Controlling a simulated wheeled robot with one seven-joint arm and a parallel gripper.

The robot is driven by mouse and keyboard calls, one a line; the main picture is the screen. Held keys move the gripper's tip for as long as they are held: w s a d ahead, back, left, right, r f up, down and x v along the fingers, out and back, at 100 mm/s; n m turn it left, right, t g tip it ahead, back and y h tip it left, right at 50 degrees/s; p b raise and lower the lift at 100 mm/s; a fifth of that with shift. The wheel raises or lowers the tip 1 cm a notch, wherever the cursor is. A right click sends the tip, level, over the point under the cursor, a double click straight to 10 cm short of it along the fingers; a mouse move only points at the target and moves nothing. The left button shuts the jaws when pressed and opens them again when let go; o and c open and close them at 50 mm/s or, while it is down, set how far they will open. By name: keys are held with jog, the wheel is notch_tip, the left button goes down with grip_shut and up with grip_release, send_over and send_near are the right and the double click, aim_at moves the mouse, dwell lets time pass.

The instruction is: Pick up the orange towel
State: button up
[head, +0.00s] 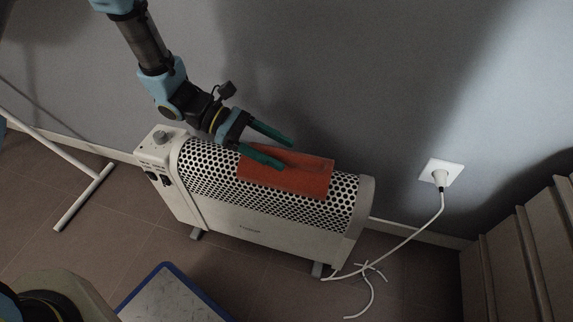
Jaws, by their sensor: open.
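The orange towel (310,181) lies flat over the perforated top of a white heater (270,226), right of its middle. My gripper (287,154) is open, with its two green fingers pointing right. The nearer finger overlaps the towel's left part in the head view, and the farther finger shows just beyond the towel's back edge. I cannot tell whether either finger touches the towel. A small part of the towel is hidden behind the nearer finger.
The heater stands close to a grey wall (300,70). Its white cord (407,240) runs to a wall socket (441,172) on the right. A ribbed beige unit (520,260) is at the far right. A blue-edged panel (170,297) lies in front, and a white metal leg (85,197) stands left.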

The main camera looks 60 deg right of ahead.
jog(key=shift+s+d+f, duration=0.1)
jog(key=shift+s+f, duration=0.1)
jog(key=shift+s, duration=0.25)
grip_shut()
dwell(0.4)
